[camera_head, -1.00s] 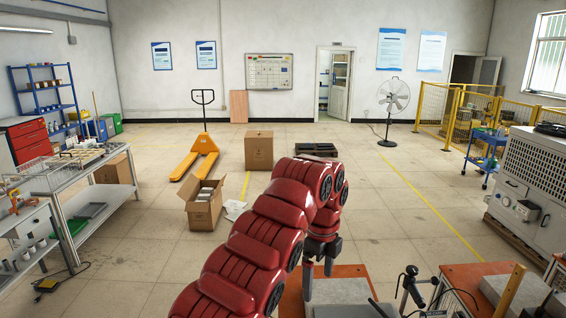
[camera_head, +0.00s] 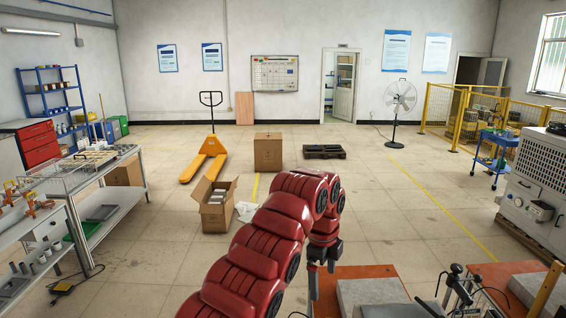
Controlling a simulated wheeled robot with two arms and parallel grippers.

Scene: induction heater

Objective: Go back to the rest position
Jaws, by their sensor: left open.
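My left arm, red and segmented, comes in from the bottom and bends at the middle of the view. My left gripper (camera_head: 322,282) hangs below its wrist, pointing down, with its dark fingers apart and nothing seen between them. It is at the left edge of an orange-topped table (camera_head: 385,271) that carries a grey block (camera_head: 372,291). I cannot tell how high the fingers are above the table. My right gripper does not show.
A black clamp-like device (camera_head: 455,285) stands right of the grey block. A second orange table (camera_head: 490,272) is at the lower right, near a grey machine cabinet (camera_head: 535,190). A metal workbench (camera_head: 85,180) stands at left. Open floor lies ahead, with boxes (camera_head: 268,150) and a yellow pallet jack (camera_head: 207,155).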

